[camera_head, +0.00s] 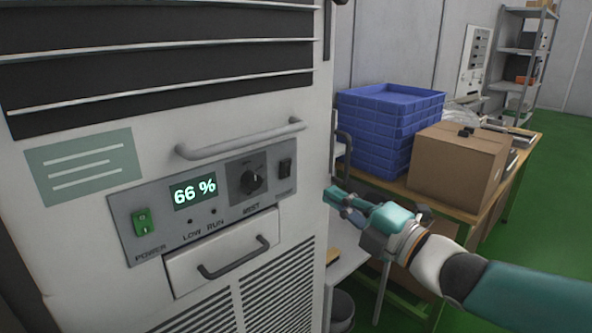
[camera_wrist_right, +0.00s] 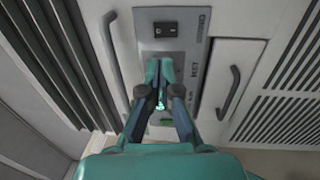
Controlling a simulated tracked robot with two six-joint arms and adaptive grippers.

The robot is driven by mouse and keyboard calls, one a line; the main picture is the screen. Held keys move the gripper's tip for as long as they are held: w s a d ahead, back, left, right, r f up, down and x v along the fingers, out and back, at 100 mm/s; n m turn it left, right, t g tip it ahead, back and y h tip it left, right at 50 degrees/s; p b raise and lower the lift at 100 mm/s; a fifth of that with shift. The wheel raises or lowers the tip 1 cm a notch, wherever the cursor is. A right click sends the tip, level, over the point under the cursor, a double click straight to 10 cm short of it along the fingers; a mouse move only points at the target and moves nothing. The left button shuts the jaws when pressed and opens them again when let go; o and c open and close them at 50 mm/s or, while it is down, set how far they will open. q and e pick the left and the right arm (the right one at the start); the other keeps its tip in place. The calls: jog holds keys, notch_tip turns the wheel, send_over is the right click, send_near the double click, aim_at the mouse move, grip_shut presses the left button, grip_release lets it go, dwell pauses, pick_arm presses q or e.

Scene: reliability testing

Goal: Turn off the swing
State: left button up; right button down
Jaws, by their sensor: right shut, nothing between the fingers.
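A grey control panel (camera_head: 215,208) is on the front of a white machine. At its right end is a black rocker switch (camera_head: 285,167) with a label too blurred to read; it also shows near the top of the wrist view (camera_wrist_right: 165,28). Left of it are a round black knob (camera_head: 251,181), a lit display reading 66 % (camera_head: 194,191), and a green power switch (camera_head: 142,221). My right gripper (camera_head: 338,199) is shut and empty, right of the panel and apart from it. In the wrist view, its fingers (camera_wrist_right: 160,68) point toward the panel and hide the knob. My left gripper is not in view.
A handle bar (camera_head: 240,140) sticks out above the panel, and a drawer (camera_head: 222,256) with a handle sits below it. To the right, a table holds stacked blue crates (camera_head: 385,125) and a cardboard box (camera_head: 457,170).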

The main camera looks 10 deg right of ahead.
aim_at(286, 165)
jog(key=p+x, duration=0.2)
jog(key=x, duration=0.8)
jog(key=shift+w+a, duration=0.15)
jog(key=shift+w, duration=0.15)
jog(key=shift+a+r+p, duration=0.1)
jog(key=shift+p, duration=0.2)
